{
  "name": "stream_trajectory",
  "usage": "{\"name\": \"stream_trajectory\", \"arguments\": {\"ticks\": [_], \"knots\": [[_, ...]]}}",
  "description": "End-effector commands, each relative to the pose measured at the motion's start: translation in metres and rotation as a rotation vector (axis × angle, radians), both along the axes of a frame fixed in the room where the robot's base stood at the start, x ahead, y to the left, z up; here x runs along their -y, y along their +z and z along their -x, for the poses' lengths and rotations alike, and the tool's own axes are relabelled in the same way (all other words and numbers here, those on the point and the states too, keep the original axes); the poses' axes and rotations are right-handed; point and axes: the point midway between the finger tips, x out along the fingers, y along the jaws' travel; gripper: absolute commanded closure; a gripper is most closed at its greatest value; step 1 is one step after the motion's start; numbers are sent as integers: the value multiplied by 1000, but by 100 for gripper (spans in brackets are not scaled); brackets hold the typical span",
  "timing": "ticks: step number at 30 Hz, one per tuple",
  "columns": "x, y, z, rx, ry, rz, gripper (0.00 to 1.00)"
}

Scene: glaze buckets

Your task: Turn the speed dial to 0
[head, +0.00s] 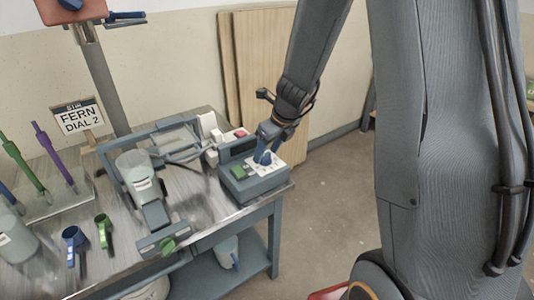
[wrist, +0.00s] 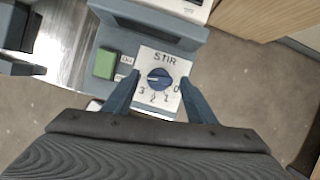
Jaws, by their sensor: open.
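The speed dial is a round blue knob (wrist: 160,78) on a white plate marked STIR, with 3, 2, 1 and 0 around its lower side. A pale line on the knob points left, roughly toward the 3 side; its exact setting is hard to read. In the wrist view my gripper (wrist: 159,80) is open, one finger on each side of the knob with gaps between. In the head view my gripper (head: 264,157) is over the control box (head: 258,186), covering much of the dial.
A green button (wrist: 105,64) sits left of the dial plate. A sign (head: 79,117) reads FERN DIAL 2. Wood boards (head: 255,60) lean on the wall behind.

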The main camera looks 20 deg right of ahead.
Motion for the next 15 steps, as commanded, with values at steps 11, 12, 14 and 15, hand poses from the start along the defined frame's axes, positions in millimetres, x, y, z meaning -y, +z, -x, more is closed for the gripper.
{"name": "stream_trajectory", "arguments": {"ticks": [11, 12, 14, 15], "knots": [[-1, -4, -1, 0, 1, 0, 55], [-1, -4, -1, 0, 1, 0, 62], [-1, -4, -1, 0, 1, 0, 72], [-1, -4, -1, 0, 1, 0, 79]]}}
